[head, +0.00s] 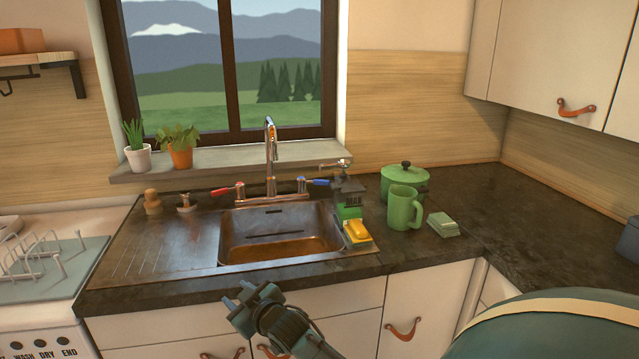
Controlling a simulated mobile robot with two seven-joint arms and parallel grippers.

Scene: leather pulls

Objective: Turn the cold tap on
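The chrome mixer tap (271,155) stands behind the sink, its tall spout upright in front of the window. The cold tap's blue-tipped lever (319,182) is on the right side and points right. The hot tap's red-tipped lever (221,190) is on the left and points left. No water stream shows. My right gripper (237,294) is in front of the counter's front edge, low and left of the blue lever and well apart from it. Its two fingers are spread with nothing between them. My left gripper is not in view.
A dark grinder with a crank (348,188) stands close right of the blue lever. A green mug (403,207) and lidded pot (406,174) stand further right. The sink basin (281,248) is empty.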

